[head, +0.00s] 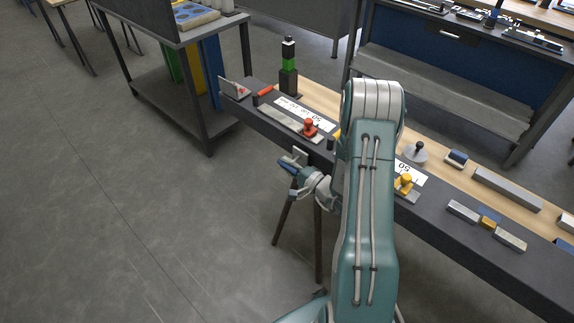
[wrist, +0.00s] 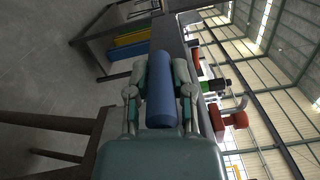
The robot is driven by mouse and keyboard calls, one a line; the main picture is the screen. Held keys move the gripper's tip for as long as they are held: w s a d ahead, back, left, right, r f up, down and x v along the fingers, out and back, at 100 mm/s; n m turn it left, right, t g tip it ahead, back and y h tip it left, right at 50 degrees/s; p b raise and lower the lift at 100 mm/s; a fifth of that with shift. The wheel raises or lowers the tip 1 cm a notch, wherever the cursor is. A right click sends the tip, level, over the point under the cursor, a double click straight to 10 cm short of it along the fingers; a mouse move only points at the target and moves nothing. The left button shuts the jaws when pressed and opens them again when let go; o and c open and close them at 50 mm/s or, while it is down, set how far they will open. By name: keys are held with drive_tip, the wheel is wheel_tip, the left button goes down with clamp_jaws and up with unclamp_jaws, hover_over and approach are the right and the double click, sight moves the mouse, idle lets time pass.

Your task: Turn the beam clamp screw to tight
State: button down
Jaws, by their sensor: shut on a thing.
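My gripper (head: 296,172) is in front of the bench's near edge, left of my arm, in the head view. It is shut on a smooth blue cylinder (head: 287,167). In the wrist view the blue cylinder (wrist: 160,92) lies lengthwise between the two fingers of my gripper (wrist: 160,92). A red knobbed fixture (head: 309,127) stands on the bench beside a white label, and it shows in the wrist view (wrist: 232,121) right of the cylinder. A yellow knobbed fixture (head: 405,184) stands right of my arm. I cannot tell which part is the beam clamp screw.
The long bench (head: 470,248) has a dark front edge close to my gripper. A black and green post (head: 288,70) stands at its back left. Grey bars (head: 510,188) lie at the right. A dark shelf cart (head: 180,60) stands at the left; open floor lies in front.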

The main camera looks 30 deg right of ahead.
drive_tip(key=shift+s+f, duration=0.1)
drive_tip(key=shift+f, duration=0.05)
drive_tip(key=c, duration=0.5)
unclamp_jaws()
drive_tip(key=shift+s, duration=0.1)
drive_tip(key=v, duration=1.1)
drive_tip(key=shift+s+d, duration=0.2)
drive_tip(key=shift+s, duration=0.1)
